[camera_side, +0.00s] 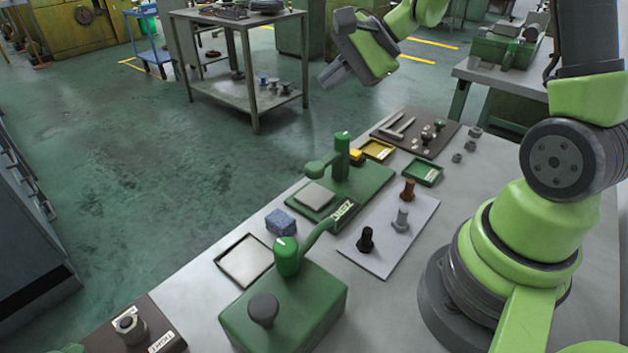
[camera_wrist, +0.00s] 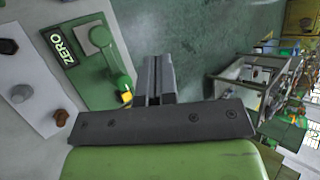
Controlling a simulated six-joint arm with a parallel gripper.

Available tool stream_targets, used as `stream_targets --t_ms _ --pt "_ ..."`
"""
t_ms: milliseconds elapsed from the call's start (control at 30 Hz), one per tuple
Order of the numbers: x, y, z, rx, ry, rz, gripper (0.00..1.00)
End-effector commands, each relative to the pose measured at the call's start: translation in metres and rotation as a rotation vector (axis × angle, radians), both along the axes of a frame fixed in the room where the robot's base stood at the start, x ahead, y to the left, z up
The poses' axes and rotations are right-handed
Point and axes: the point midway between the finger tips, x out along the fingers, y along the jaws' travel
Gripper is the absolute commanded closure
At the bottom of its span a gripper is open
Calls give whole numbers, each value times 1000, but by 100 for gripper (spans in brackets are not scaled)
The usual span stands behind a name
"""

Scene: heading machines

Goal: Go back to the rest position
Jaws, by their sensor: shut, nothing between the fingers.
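My gripper (camera_side: 332,76) is in the air at the top middle of the side view, above the far end of the bench and well clear of everything on it. Its fingers are together with nothing between them. In the wrist view the closed fingers (camera_wrist: 153,80) point up the picture, with the green ZERO fixture (camera_wrist: 92,52) to their left and the floor to their right. No object is in contact with the gripper.
The grey bench (camera_side: 190,305) holds a green machine (camera_side: 310,310), the ZERO fixture (camera_side: 375,190), a blue block (camera_side: 280,222), an empty tray (camera_side: 232,272), a white plate (camera_side: 385,262) with several bolts, and a dark tool board (camera_side: 436,150). A shelf table (camera_side: 225,23) stands behind.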

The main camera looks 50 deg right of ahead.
Motion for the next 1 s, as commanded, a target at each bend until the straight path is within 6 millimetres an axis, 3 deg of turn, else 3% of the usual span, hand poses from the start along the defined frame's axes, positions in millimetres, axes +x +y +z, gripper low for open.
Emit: stream_targets --t_ms 33,100,200,333,500,600,767,1000 --pt "-10 21 20 -57 -26 99 100" --pt "-29 44 40 -137 -47 226 100" --pt "-60 71 61 -265 -77 395 100" --pt "-104 93 80 -453 -119 579 100" --pt "-153 99 90 -694 -180 735 100" --pt "-171 96 92 -802 -208 780 100" --pt "-184 92 92 -891 -232 806 100" --pt "-185 91 92 -904 -232 809 100"
